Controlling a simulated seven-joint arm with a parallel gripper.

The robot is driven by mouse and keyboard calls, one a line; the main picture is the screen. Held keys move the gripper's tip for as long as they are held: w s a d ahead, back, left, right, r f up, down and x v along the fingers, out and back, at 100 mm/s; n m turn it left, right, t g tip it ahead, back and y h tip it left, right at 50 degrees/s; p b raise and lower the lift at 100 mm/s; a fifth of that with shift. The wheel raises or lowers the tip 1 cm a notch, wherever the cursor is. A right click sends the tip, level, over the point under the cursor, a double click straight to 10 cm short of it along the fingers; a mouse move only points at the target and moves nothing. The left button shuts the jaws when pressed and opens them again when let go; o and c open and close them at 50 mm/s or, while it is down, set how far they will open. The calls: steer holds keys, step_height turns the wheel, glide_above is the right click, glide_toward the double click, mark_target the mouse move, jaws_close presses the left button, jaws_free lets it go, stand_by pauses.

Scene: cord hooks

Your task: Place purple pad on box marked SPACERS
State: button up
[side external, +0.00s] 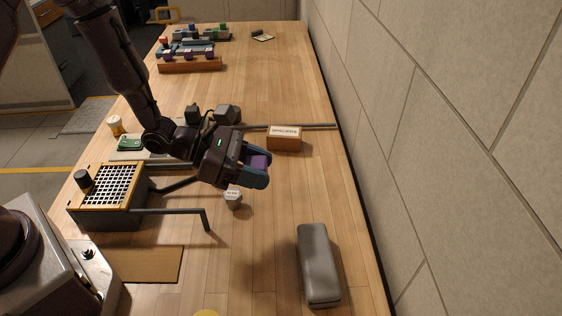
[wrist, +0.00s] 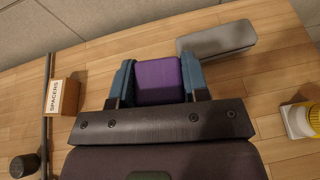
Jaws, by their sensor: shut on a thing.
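My gripper (side external: 258,172) is shut on the purple pad (side external: 257,161) and holds it above the table. In the wrist view the purple pad (wrist: 158,79) sits between the two blue fingers of my gripper (wrist: 158,82). The small brown box marked SPACERS (side external: 284,143) stands on the table, beyond and to the right of my gripper in the side external view. Its white label faces up there. In the wrist view the SPACERS box (wrist: 68,97) is left of my gripper, apart from the pad, and nothing shows on its top.
A dark rail (side external: 312,126) runs beside the SPACERS box. A grey case (side external: 318,264) lies at the front right. A grid-topped stand (side external: 110,186) with dark bars is at left. A small grey piece (side external: 233,198) sits below my gripper.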

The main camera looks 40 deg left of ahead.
steer(key=w+a+r+n+t+y, duration=0.2)
steer(key=w+a+n+y, duration=0.1)
steer(key=w+a, duration=0.3)
steer(key=w+a+r+n+t+y, duration=0.2)
steer(key=w+a+r+n, duration=0.1)
steer(key=a, duration=0.4)
glide_above(286, 131)
steer(key=s, duration=0.1)
step_height(286, 131, down, 9)
steer(key=shift+s+r, duration=0.1)
steer(key=shift+w+f, duration=0.35)
steer(key=shift+f, duration=0.05)
steer(key=shift+w+f, duration=0.15)
steer(key=shift+f, duration=0.75)
steer(key=shift+w+f, duration=0.1)
steer(key=shift+f, duration=0.75)
steer(key=shift+f, duration=0.15)
steer(key=o, duration=0.9)
